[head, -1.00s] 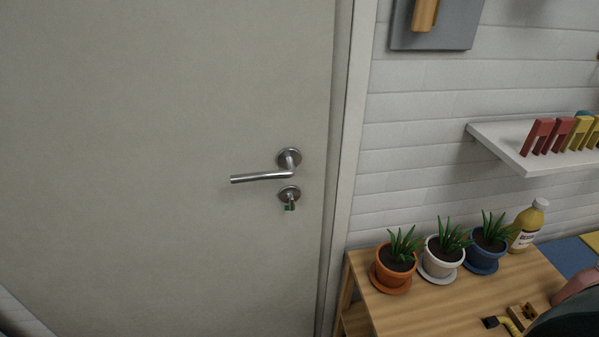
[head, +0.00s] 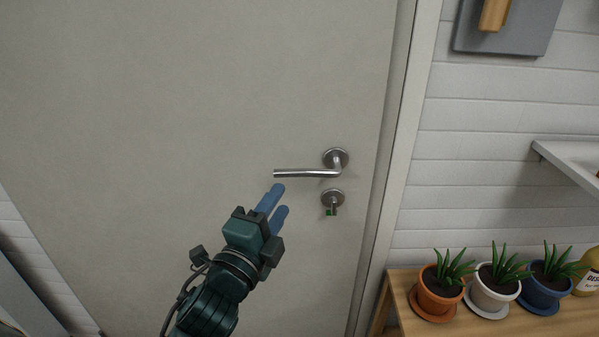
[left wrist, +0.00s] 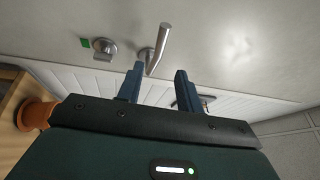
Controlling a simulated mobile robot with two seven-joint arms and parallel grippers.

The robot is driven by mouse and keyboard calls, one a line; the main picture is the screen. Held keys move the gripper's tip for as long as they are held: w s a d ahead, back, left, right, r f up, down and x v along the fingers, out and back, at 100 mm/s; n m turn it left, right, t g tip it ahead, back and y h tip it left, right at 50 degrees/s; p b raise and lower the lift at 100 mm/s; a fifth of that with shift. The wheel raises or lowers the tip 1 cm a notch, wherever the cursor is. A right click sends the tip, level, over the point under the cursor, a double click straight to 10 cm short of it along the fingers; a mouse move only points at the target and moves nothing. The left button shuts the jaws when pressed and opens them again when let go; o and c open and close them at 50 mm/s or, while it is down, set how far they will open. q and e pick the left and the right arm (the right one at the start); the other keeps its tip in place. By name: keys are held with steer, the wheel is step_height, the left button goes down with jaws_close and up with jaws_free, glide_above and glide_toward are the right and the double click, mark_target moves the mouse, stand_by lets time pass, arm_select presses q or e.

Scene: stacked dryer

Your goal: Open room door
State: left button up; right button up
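The room door (head: 180,110) is a pale panel that looks closed in its frame. Its silver lever handle (head: 305,173) lies level and points left from a round plate. Below the plate is a lock (head: 332,199) with a key and a green tag. My left gripper (head: 279,200), with blue fingers, is just below and left of the lever's free end. In the left wrist view the two fingers (left wrist: 159,88) stand apart with nothing between them, and the lever (left wrist: 163,48) shows beyond the fingertips. My right gripper is in neither current view.
A wooden table (head: 395,318) stands right of the door with an orange pot (head: 436,299), a white pot (head: 494,291), a blue pot (head: 546,291) and a yellow bottle (head: 588,276). A white shelf (head: 575,158) is on the wall above.

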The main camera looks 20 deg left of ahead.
mark_target(297, 176)
arm_select(q)
steer(key=w, duration=0.3)
steer(key=w+r, duration=0.1)
steer(key=w, duration=0.2)
steer(key=w+d+p, duration=0.1)
steer(key=w, duration=0.2)
steer(key=shift+w+d+r, duration=0.1)
steer(key=shift+w+r, duration=0.05)
steer(key=shift+w, duration=0.15)
steer(key=shift+c, duration=0.2)
jaws_close()
